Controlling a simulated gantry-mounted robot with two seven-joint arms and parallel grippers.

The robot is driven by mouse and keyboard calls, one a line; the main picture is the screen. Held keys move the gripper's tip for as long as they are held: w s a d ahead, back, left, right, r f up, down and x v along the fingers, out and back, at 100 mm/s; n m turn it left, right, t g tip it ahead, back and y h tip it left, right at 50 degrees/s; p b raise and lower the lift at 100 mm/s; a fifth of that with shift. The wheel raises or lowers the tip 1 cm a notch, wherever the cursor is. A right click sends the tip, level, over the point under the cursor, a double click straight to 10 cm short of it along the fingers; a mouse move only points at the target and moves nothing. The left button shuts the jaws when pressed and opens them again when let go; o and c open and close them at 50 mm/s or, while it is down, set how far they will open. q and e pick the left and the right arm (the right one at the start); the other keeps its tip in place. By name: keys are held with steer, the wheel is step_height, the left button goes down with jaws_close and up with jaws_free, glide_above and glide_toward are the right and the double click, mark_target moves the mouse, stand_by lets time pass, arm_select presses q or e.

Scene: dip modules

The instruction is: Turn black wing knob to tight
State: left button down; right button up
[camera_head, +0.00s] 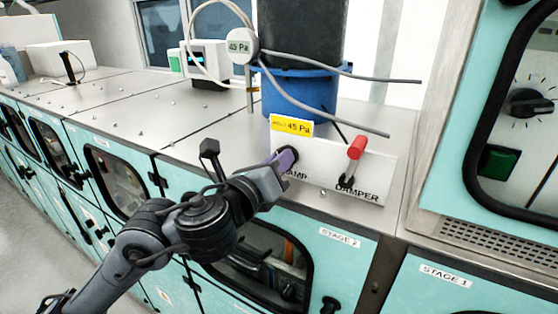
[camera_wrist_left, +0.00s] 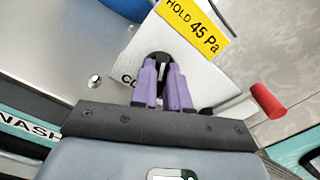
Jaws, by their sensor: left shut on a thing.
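The black wing knob (camera_wrist_left: 160,60) is between the purple fingers of my left gripper (camera_wrist_left: 164,75) in the left wrist view, against the sloped white panel (camera_wrist_left: 185,45). The fingers are shut on it, and they cover most of it, so its turn angle cannot be told. In the head view my left gripper (camera_head: 284,158) reaches the left part of the panel, beside partly covered lettering that shows "AMP". The knob is hidden there behind the fingers. My right gripper is not in view.
A red-handled lever (camera_head: 357,147) marked DAMPER stands right of the knob. A yellow "HOLD 45 Pa" label (camera_head: 291,125) is above the panel. Behind are a blue cylinder (camera_head: 315,95), grey cables and a round gauge (camera_head: 239,47). The steel top at left (camera_head: 120,110) is mostly clear.

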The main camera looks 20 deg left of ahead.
arm_select(q)
steer(key=n, duration=0.3)
steer(key=shift+f+n, duration=0.1)
steer(key=shift+n, duration=0.3)
steer(key=n+p, duration=0.1)
steer(key=n, duration=0.2)
steer(key=shift+n, duration=0.3)
steer(key=n, duration=0.3)
steer(key=shift+a+f+n+p, duration=0.1)
steer(key=shift+n+p, duration=0.2)
steer(key=shift+n, duration=0.6)
steer(key=c, duration=1.1)
jaws_free()
